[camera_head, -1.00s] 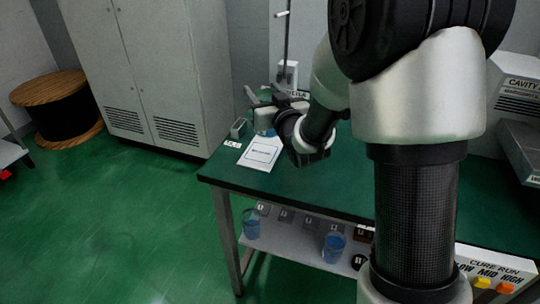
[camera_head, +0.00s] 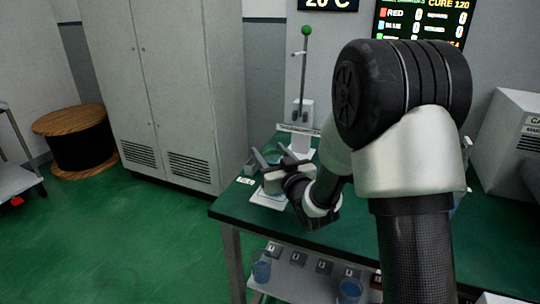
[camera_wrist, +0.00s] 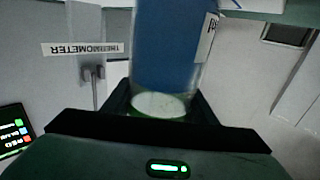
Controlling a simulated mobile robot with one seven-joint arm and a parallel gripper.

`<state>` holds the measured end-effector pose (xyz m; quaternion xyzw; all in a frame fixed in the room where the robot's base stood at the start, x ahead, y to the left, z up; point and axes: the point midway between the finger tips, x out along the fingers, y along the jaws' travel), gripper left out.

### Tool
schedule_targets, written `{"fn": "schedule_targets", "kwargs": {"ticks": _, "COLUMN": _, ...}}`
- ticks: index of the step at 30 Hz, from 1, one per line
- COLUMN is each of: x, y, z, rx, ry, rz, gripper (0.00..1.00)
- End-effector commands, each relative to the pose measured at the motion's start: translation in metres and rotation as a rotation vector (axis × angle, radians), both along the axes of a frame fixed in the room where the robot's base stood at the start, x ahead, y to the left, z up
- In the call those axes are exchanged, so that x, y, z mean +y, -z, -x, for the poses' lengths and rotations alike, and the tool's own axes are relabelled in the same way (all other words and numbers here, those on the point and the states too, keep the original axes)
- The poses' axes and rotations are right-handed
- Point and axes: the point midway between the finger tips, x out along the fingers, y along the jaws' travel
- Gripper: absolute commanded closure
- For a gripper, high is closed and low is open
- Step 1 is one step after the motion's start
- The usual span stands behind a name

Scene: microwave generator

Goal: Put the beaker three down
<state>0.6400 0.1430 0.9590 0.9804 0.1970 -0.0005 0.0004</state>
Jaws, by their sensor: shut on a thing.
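My gripper (camera_head: 274,160) is shut on a clear beaker (camera_wrist: 168,50) with blue contents, which fills the upper middle of the wrist view. A pale label on its side is too partial to read. In the head view the beaker (camera_head: 272,156) shows only in part between the fingers, above the far left part of the green table (camera_head: 350,225). I cannot tell whether its base touches anything. A white pad (camera_head: 266,199) lies on the table just in front of my gripper, partly hidden by it.
A stand with a green ball (camera_head: 306,31) rises behind the gripper; a THERMOMETER sign (camera_wrist: 85,49) shows upside down in the wrist view. Two blue beakers (camera_head: 261,270) (camera_head: 349,290) stand on the lower shelf. A grey cabinet (camera_head: 180,90) stands left, a white machine (camera_head: 505,145) right.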

Motion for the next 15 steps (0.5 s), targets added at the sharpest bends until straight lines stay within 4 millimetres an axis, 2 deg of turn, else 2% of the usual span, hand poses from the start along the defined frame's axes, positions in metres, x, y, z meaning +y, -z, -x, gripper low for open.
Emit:
{"fn": "schedule_targets", "kwargs": {"ticks": 8, "x": 0.0000, "y": 0.0015, "z": -0.0004, "rx": -0.004, "ry": 0.000, "rz": -0.001, "gripper": 0.97}}
{"fn": "schedule_targets", "kwargs": {"ticks": 9, "x": -0.0001, "y": 0.0015, "z": -0.0001, "rx": -0.001, "ry": 0.000, "rz": 0.000, "gripper": 0.45}}
{"fn": "schedule_targets", "kwargs": {"ticks": 12, "x": -0.0001, "y": 0.0011, "z": -0.0001, "rx": -0.001, "ry": 0.000, "rz": 0.000, "gripper": 0.30}}
{"fn": "schedule_targets", "kwargs": {"ticks": 15, "x": -0.0001, "y": 0.0012, "z": -0.0001, "rx": -0.001, "ry": 0.000, "rz": 0.000, "gripper": 0.30}}
